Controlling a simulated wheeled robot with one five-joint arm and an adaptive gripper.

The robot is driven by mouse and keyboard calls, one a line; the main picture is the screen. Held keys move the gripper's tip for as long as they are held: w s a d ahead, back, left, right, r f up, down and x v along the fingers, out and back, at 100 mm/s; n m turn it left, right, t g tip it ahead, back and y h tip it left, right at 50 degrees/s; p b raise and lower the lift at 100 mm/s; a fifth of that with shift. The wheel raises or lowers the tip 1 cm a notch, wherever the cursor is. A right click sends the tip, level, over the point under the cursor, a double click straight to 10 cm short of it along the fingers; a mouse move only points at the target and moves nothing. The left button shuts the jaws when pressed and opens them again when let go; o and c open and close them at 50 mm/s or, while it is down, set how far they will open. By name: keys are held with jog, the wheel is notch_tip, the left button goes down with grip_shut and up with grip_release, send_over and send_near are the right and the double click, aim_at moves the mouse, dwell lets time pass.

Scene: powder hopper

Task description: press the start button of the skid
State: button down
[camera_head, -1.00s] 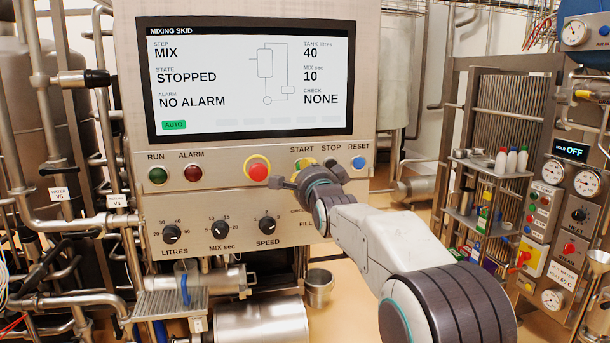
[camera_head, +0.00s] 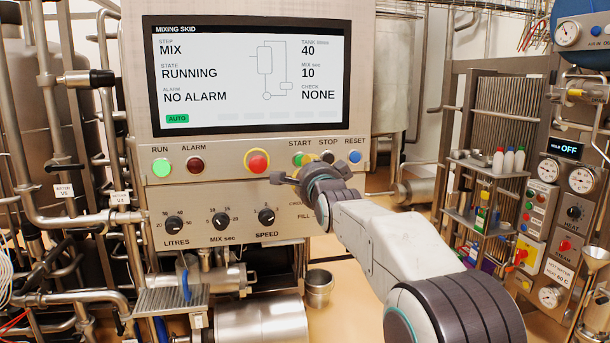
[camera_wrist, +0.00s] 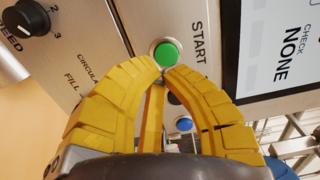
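The green start button (camera_head: 299,159) is on the skid's panel under the START label, and it fills the space just past the fingertips in the wrist view (camera_wrist: 165,54). My gripper (camera_wrist: 163,73) has its yellow fingers brought together at the tips, with nothing between them. The tips are at the lower edge of the green button in that view; I cannot tell whether they touch it. In the head view my gripper's dark body is just below the button. The screen (camera_head: 250,75) reads MIX, RUNNING, NO ALARM. The green run lamp (camera_head: 161,168) is lit.
The dark stop button (camera_head: 327,156) and blue reset button (camera_head: 355,157) are close on the right of start. A red emergency button (camera_head: 257,161) on yellow is to the left. Black knobs (camera_head: 221,221) are lower. A bottle shelf (camera_head: 488,169) stands at right.

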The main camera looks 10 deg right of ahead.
jog(key=s+b, duration=0.3)
jog(key=s, duration=0.6)
jog(key=shift+s+b, duration=0.2)
jog(key=shift+b, duration=0.15)
dwell(0.4)
